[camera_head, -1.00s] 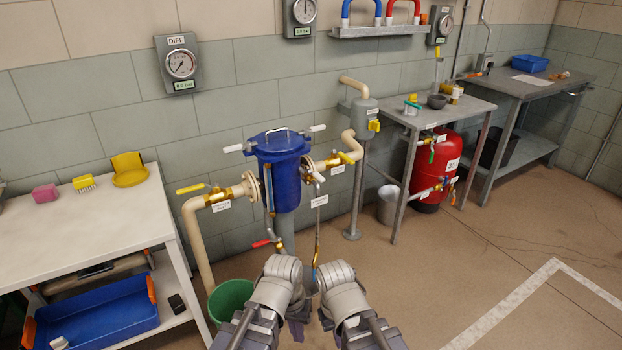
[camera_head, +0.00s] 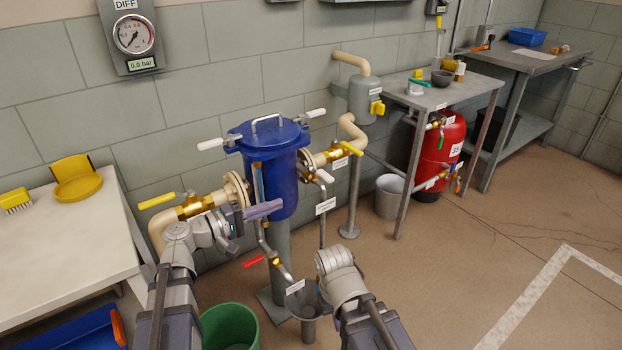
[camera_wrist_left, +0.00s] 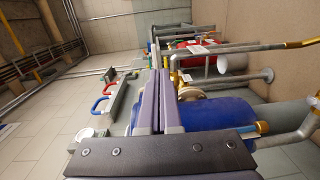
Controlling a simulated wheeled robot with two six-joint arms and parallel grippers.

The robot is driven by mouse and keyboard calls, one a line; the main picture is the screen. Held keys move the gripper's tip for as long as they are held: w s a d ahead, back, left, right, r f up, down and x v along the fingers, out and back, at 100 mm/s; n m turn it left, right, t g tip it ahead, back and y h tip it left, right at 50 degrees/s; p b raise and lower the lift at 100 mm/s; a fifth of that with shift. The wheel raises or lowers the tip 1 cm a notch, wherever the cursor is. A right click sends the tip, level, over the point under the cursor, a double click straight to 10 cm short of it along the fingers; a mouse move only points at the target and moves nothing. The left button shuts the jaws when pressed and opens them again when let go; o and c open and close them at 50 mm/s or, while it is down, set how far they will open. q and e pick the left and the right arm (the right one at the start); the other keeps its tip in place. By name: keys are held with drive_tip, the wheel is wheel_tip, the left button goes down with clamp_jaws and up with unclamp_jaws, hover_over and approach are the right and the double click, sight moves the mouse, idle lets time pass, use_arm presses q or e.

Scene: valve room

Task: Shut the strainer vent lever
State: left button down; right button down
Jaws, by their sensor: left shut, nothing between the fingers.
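The blue strainer (camera_head: 285,185) stands upright with a lidded top. A small pale-handled lever (camera_head: 325,176) sits on a thin brass-fitted line at its right side, above a white tag (camera_head: 325,206) too small to read; it looks like the vent lever. My left gripper (camera_head: 264,210) is shut and empty, its purple-grey fingers pointing right in front of the strainer's lower left side. In the left wrist view the shut fingers (camera_wrist_left: 158,115) lie beside the blue strainer body (camera_wrist_left: 215,115). My right arm comes in at the lower middle; its fingers do not show.
Yellow-handled valves (camera_head: 157,201) flank the strainer on the pipes. A red lever (camera_head: 253,262) sits low, near a funnel (camera_head: 308,300). A green bucket (camera_head: 230,328) stands in front. A white bench (camera_head: 70,235) is at left; the floor at right is clear.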

sight(324, 178)
use_arm(q)
drive_tip(key=shift+w+a+r+t, duration=0.4)
drive_tip(key=shift+w+a, duration=0.2)
drive_tip(key=shift+a, duration=0.05)
use_arm(e)
drive_tip(key=shift+w+a+f, duration=0.1)
drive_tip(key=shift+w+f, duration=0.05)
drive_tip(key=shift+w, duration=0.2)
use_arm(q)
drive_tip(key=x, duration=1.4)
drive_tip(key=shift+s, duration=0.1)
drive_tip(key=shift+d, duration=0.1)
drive_tip(key=shift+d+n, duration=0.15)
drive_tip(key=shift+n, duration=0.15)
